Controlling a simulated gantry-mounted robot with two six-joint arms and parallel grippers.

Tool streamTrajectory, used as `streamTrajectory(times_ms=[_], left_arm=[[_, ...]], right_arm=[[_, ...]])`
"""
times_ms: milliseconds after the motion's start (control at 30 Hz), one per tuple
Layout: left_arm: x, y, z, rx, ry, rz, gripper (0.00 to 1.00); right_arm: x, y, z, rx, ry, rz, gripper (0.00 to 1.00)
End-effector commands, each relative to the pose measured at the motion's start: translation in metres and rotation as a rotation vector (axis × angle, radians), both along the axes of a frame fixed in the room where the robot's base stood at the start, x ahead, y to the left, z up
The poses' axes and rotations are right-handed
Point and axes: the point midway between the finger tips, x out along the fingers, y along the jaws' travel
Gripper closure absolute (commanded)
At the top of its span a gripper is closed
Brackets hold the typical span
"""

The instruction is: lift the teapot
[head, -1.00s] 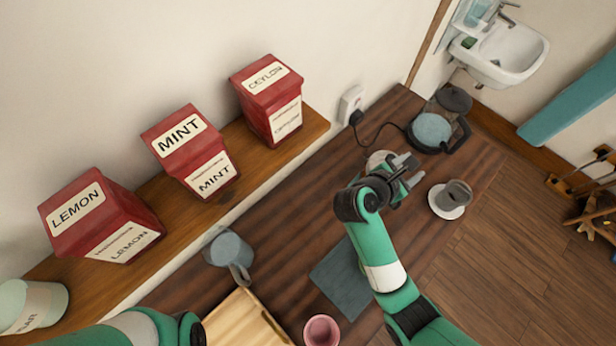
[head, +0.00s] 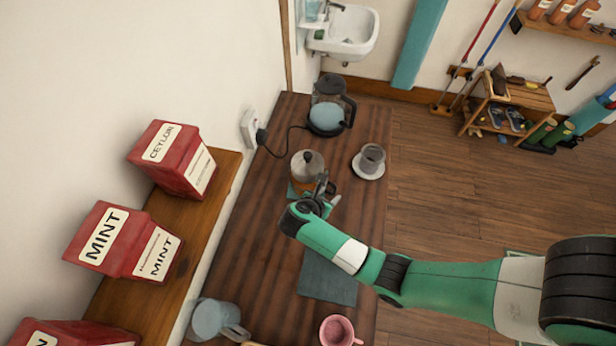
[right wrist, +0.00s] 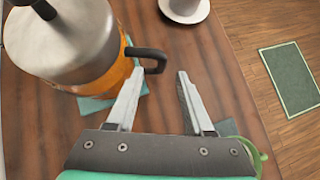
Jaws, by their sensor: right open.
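The teapot (head: 306,166) stands upright on a teal mat on the dark wooden table, with a metal lid and amber liquid inside. In the right wrist view the teapot (right wrist: 72,45) fills the upper left, and its dark handle (right wrist: 150,53) points toward my fingers. My right gripper (head: 328,188) is beside the teapot at table level. In the right wrist view my right gripper (right wrist: 160,74) is open and empty, with the handle just beyond the left fingertip. Whether they touch is unclear. My left gripper is out of view.
A grey cup on a white saucer (head: 358,171) stands right of the teapot. A corded kettle (head: 326,116) is behind it. A grey cloth (head: 330,280), a pink mug (head: 338,330) and a grey-blue jug (head: 212,318) are nearer. Red tins line the left shelf.

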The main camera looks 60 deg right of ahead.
Motion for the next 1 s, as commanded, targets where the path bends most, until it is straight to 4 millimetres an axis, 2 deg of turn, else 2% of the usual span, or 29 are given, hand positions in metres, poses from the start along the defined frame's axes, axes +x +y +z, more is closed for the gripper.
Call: streamTrajectory(times_ms=[200, 500, 800, 1000], left_arm=[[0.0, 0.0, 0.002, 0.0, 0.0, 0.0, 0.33], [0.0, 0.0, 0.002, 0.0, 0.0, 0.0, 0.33], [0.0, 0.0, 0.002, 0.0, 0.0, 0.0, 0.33], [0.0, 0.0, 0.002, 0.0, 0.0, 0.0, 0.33]], right_arm=[[-0.003, -0.025, -0.028, 0.0, 0.004, -0.004, 0.48], [-0.002, -0.031, -0.033, 0.0, 0.001, -0.001, 0.48], [-0.002, -0.03, -0.033, 0.0, 0.001, -0.001, 1.0], [-0.002, -0.03, -0.033, 0.0, 0.001, 0.0, 1.0]])
